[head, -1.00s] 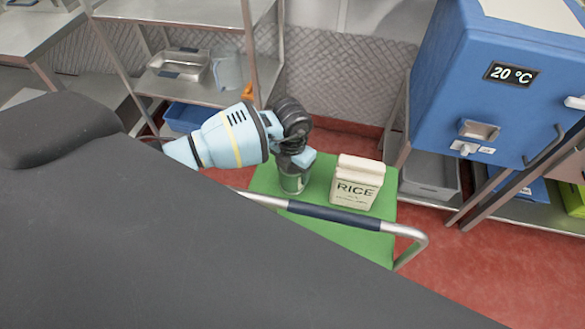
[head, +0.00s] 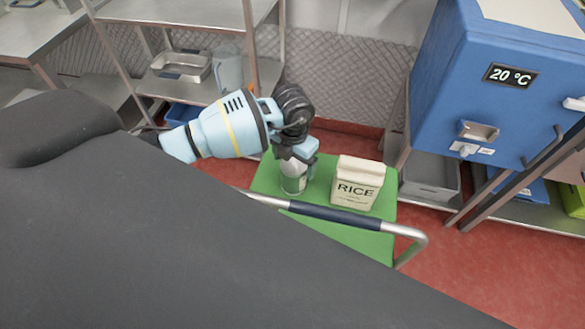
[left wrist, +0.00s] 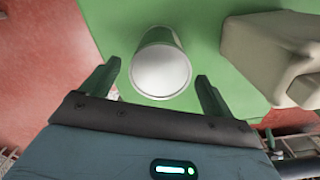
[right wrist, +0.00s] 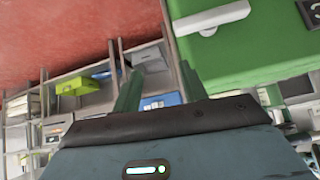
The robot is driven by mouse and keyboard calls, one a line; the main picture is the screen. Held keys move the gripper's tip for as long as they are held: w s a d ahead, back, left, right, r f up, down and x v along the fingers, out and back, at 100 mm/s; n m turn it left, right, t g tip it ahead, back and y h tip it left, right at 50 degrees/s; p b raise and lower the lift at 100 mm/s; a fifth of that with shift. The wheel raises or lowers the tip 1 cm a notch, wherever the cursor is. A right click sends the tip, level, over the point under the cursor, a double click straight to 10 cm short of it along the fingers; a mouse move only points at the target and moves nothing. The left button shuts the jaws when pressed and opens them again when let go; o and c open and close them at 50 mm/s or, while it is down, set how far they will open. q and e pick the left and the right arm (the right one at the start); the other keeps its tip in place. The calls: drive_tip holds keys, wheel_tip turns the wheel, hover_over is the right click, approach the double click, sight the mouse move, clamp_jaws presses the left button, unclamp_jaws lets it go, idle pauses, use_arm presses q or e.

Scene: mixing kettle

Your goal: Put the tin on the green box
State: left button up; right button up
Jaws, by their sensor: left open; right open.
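The tin (head: 293,184), a small can with a pale top, stands upright on the green top of a cart (head: 345,236). My left gripper (head: 298,162) is open just above it, partly covering it in the head view. In the left wrist view the tin (left wrist: 161,68) is centred between the spread fingers (left wrist: 158,76), with space on both sides. My right gripper (right wrist: 160,70) is open and empty. A large green box (right wrist: 250,50) with a white handle shows beyond it in the right wrist view.
A RICE carton (head: 357,185) stands right of the tin on the cart; the front of the cart top is clear. The cart's handle rail (head: 335,214) crosses in front. A blue cabinet (head: 450,90) stands at right, metal shelves (head: 190,90) at back left.

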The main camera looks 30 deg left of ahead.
use_arm(q)
wheel_tip(320, 180, up, 8)
drive_tip(key=shift+f, duration=0.1)
idle(0.6)
